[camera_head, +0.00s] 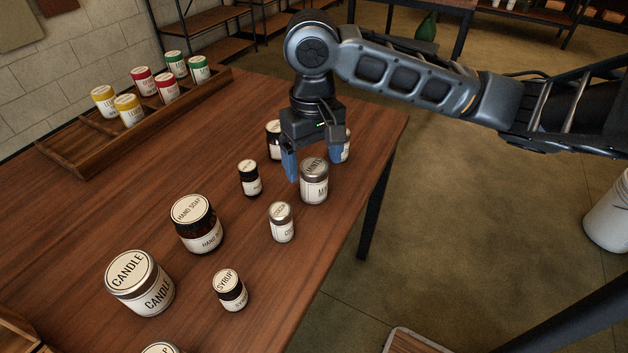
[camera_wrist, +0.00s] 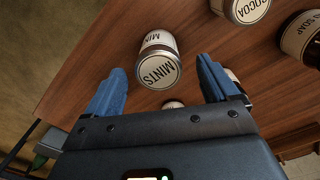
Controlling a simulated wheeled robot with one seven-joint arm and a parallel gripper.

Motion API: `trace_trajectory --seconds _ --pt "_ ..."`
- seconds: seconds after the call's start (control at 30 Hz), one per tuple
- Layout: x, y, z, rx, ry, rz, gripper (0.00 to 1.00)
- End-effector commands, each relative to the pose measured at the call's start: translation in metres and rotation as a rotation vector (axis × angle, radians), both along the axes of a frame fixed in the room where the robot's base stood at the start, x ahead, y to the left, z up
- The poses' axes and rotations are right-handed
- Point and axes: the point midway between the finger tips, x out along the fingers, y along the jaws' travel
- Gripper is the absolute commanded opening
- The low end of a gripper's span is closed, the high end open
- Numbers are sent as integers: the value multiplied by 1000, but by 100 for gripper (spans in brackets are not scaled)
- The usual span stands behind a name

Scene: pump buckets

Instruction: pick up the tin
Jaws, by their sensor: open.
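The mints tin (camera_head: 314,188) is a small silver-lidded can with a white label, standing upright on the wooden table near its right edge. In the wrist view the mints tin (camera_wrist: 158,62) shows its labelled lid between and just beyond the fingertips. My gripper (camera_head: 312,164) is open and empty, pointing down behind and above the tin in the head view. Its two blue fingers (camera_wrist: 161,78) show in the wrist view with a gap around the tin's lid. I cannot tell the exact height of the fingertips over the tin.
A cocoa tin (camera_head: 281,223) stands close in front, and a small dark bottle (camera_head: 249,178) to the left. A dark jar (camera_head: 273,141) stands behind. Hand soap (camera_head: 198,224), candle (camera_head: 140,284) and syrup (camera_head: 229,290) stand nearer. A wooden rack (camera_head: 75,160) holds several coloured tins.

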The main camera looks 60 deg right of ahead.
Motion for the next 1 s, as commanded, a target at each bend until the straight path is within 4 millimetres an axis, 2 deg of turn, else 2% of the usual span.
trace_trajectory --seconds 0.1,0.27,0.57,1.0 --pt "-2 -3 -19 0 1 -2 88" --pt "-2 -2 -38 0 1 -1 88" --pt "-1 -2 -42 0 -1 0 88" --pt "-1 -2 -42 0 -1 0 46"
